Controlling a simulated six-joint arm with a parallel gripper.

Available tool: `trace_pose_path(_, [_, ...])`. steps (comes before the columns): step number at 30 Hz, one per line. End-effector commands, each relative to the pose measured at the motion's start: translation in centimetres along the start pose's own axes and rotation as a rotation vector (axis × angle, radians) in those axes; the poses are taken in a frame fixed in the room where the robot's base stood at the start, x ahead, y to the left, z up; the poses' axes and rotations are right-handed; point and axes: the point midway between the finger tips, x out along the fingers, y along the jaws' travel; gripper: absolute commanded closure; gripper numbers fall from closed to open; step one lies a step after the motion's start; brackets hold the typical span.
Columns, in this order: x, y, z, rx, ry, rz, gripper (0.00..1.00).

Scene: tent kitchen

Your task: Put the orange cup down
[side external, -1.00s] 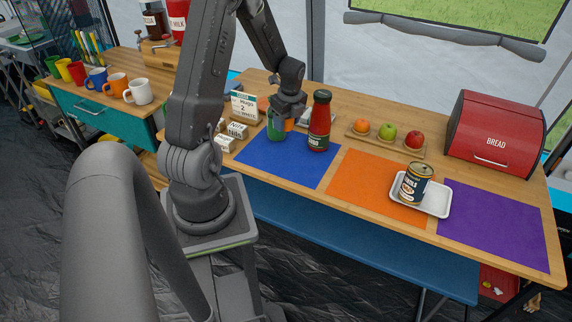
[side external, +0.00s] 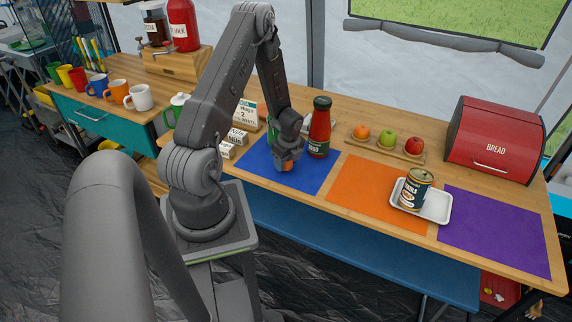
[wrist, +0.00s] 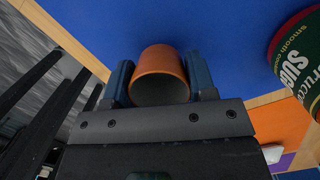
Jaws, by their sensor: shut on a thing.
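The orange cup (wrist: 158,60) is between the two fingers of my gripper (wrist: 160,85) in the wrist view, with the blue mat (wrist: 220,40) behind it. My gripper is shut on the cup. In the side view my gripper (side external: 288,160) points down over the blue mat (side external: 310,180), and a small part of the orange cup (side external: 287,167) shows at its tip. I cannot tell whether the cup touches the mat.
A red sauce bottle (side external: 320,130) stands close right of my gripper. An orange mat (side external: 365,190), a white tray (side external: 436,207) with a can (side external: 414,188), and a purple mat (side external: 495,232) lie further right.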

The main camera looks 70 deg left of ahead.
Motion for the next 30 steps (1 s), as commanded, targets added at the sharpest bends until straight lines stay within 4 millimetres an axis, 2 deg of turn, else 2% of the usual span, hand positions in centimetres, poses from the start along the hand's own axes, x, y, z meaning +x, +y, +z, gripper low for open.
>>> trace_pose_path(3, [1.19,0.04,-0.22,0.001,0.001,0.002,0.72])
trace_pose_path(15, [1.6,-0.01,-0.26,-0.001,0.0,0.0,0.72])
trace_pose_path(16, [1.55,-0.03,-0.25,-0.001,0.0,-0.001,0.46])
trace_pose_path(18, [1.53,-0.02,-0.24,-0.001,0.0,-0.001,0.39])
trace_pose_path(23, [1.53,-0.01,-0.25,-0.001,0.0,0.0,0.24])
trace_pose_path(30, [1.48,0.0,-0.24,-0.001,0.0,0.0,0.23])
